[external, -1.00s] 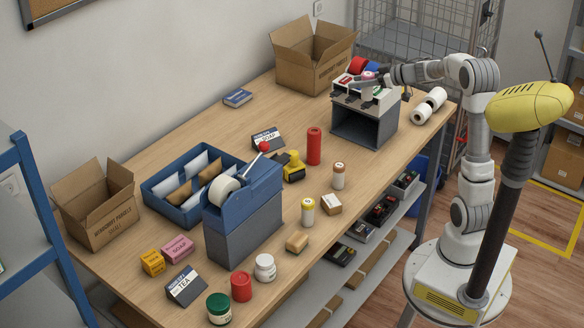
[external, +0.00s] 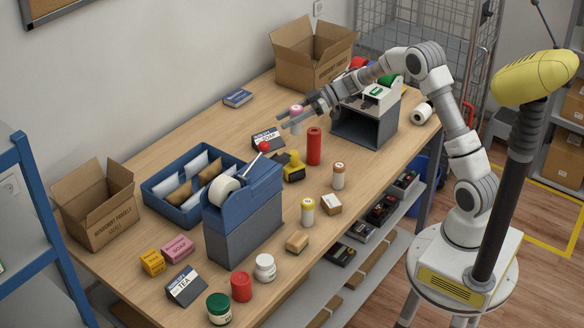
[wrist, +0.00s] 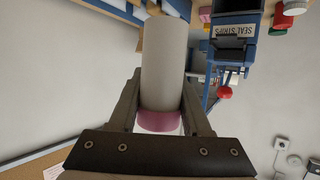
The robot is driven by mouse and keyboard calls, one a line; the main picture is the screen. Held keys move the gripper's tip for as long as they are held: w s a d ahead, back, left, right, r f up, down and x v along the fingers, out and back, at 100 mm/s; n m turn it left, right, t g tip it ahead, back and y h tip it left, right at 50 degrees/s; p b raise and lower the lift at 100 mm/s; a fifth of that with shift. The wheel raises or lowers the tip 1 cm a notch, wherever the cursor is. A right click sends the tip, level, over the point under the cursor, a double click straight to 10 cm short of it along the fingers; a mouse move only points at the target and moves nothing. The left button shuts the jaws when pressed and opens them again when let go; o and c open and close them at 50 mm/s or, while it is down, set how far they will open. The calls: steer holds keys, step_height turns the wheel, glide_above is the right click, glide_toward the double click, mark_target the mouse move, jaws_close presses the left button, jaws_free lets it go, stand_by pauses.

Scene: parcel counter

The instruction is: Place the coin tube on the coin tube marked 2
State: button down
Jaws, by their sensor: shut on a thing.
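My gripper (external: 297,118) is shut on a white coin tube with a pink cap (external: 296,111), held above the counter near the SOAP card. In the wrist view the tube (wrist: 163,65) sits between the two fingers, its pink cap toward the palm. A coin tube with a yellow cap (external: 307,212) stands upright on the counter. A coin tube with a brown-orange cap (external: 338,177) stands upright farther back. Their cap marks are too small to read, so I cannot tell which is marked 2.
A tall red cylinder (external: 314,147) and a yellow-black tape dispenser (external: 293,167) stand between my gripper and the capped tubes. A blue sealing machine (external: 243,213) stands at left. A grey-white rack (external: 366,118) is behind.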

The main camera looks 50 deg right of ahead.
steer(key=w+a+f, duration=0.4)
steer(key=a+f, duration=0.6)
steer(key=f, duration=0.1)
steer(key=shift+w+a+f, duration=0.2)
steer(key=shift+w+a, duration=0.05)
steer(key=shift+a, duration=0.1)
steer(key=shift+f, duration=0.1)
steer(key=c, duration=0.6)
jaws_free()
steer(key=shift+f, duration=0.1)
